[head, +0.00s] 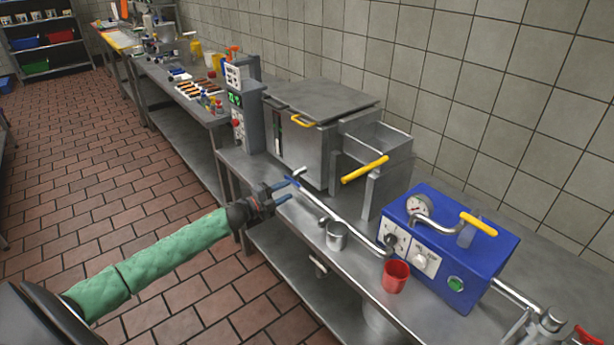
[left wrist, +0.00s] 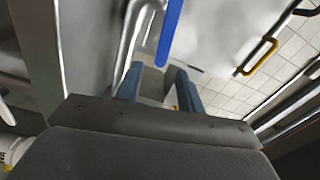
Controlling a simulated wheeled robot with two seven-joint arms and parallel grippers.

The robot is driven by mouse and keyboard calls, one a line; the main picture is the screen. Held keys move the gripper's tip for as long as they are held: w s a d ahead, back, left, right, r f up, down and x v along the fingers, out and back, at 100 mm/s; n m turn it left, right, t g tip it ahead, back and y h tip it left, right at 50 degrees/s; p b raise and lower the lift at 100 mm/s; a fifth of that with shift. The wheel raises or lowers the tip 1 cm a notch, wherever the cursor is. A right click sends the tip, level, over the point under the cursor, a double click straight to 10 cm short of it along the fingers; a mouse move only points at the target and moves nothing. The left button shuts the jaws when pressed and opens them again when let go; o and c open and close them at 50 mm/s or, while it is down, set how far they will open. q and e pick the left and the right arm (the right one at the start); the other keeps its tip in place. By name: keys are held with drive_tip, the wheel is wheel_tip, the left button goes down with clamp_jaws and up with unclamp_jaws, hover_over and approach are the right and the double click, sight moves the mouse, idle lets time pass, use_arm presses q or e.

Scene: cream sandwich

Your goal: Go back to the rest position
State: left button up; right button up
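My left gripper (head: 282,192) reaches in from the left on its green-sleeved arm, over the front edge of the steel counter (head: 300,222). In the left wrist view its two blue fingers (left wrist: 158,88) stand apart with nothing seen between them. A blue bar (left wrist: 170,32) lies just beyond the fingertips there; it seems to be the blue handle (head: 292,181) near the end of the long metal pipe. Whether the fingers touch it I cannot tell. My right gripper is in neither view.
A steel cup (head: 336,237) and a red cup (head: 395,277) stand along the counter front. A blue machine (head: 450,245) with a gauge and yellow lever stands behind them. A steel box machine (head: 300,150) is at the back. The tiled floor (head: 80,200) to the left is free.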

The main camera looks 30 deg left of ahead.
use_arm(q)
drive_tip(key=a+n+y, duration=0.2)
drive_tip(key=a+f+n+y, duration=0.1)
drive_tip(key=a+y, duration=0.1)
drive_tip(key=w+a+n+y, duration=0.1)
drive_tip(key=a+n+y, duration=0.1)
drive_tip(key=shift+w+a+f+n+y, duration=0.1)
drive_tip(key=shift+f+n+y, duration=0.1)
drive_tip(key=shift+n+y, duration=0.15)
drive_tip(key=s+d+f+n+g, duration=0.4)
drive_tip(key=s+d+g, duration=0.1)
drive_tip(key=s+d, duration=0.8)
drive_tip(key=s+d+f+n+g+h, duration=0.1)
drive_tip(key=s+d+f+n+g, duration=0.3)
drive_tip(key=s+d, duration=0.9)
drive_tip(key=s+d+f+n+g, duration=0.4)
drive_tip(key=s+d, duration=0.9)
drive_tip(key=s, duration=0.9)
drive_tip(key=shift+s+d+n+g, duration=0.2)
drive_tip(key=shift+n+g, duration=0.15)
drive_tip(key=shift+g, duration=0.65)
